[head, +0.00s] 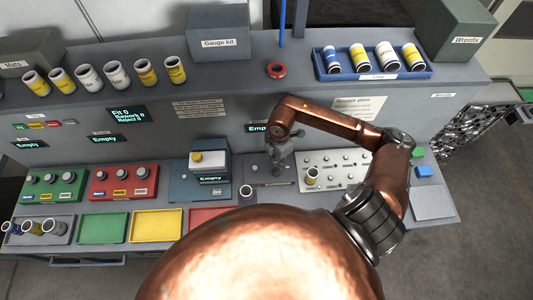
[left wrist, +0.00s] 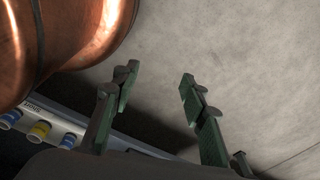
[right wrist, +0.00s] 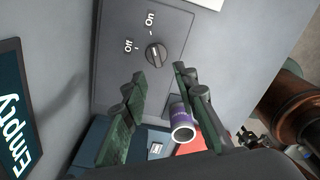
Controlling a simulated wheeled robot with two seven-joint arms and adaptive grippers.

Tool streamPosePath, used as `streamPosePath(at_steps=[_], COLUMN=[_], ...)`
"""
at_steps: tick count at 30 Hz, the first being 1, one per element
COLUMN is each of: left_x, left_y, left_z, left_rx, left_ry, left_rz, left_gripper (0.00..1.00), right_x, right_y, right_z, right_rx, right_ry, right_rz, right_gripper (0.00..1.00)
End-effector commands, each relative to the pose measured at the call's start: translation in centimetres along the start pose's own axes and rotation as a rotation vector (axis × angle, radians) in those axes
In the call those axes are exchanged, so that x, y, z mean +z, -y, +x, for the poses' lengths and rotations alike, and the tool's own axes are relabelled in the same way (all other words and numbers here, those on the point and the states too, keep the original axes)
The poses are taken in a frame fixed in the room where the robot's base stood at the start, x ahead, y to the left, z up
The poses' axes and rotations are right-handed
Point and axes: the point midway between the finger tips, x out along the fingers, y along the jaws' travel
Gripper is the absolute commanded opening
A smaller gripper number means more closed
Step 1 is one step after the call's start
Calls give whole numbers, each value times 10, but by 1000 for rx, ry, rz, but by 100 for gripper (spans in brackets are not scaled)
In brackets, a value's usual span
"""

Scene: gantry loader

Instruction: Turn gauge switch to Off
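The gauge switch (right wrist: 155,54) is a dark round knob on a grey panel (right wrist: 118,72), with "On" and "Off" labels beside it. Its ridge seems to point roughly toward "On". My right gripper (right wrist: 160,76) is open, with its two fingertips on either side of and just short of the knob; I cannot tell whether they touch it. In the head view my right gripper (head: 280,152) is over the gauge station at the middle of the bench, and hides the knob. My left gripper (left wrist: 158,78) is open and empty, over bare floor.
A purple-labelled cylinder (right wrist: 183,122) stands near my right gripper's finger. The Empty display (right wrist: 14,110) is at left. In the head view, a control board (head: 335,160) lies right of the gauge station. Coloured trays (head: 155,225) line the front edge.

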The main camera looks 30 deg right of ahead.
Motion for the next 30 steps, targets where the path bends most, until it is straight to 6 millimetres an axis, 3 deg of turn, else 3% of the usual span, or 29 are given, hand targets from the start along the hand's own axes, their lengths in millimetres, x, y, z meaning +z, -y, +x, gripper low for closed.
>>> streamPosePath(at_steps=[3,6,18,30], left_x=[19,23,14,9], left_y=[-2,-2,0,1], left_z=[-3,-6,-15,-15], left_rx=[1,1,-1,-1], left_ry=[23,28,16,9], left_rz=[-5,-6,-5,-3], left_gripper=[40,40,40,40], right_x=[5,5,6,6], right_y=[1,1,0,-1], right_z=[2,12,68,76], right_rx=[3,2,3,5], right_ry=[24,23,21,22], right_rz=[8,10,7,6], right_gripper=[27,27,27,25])
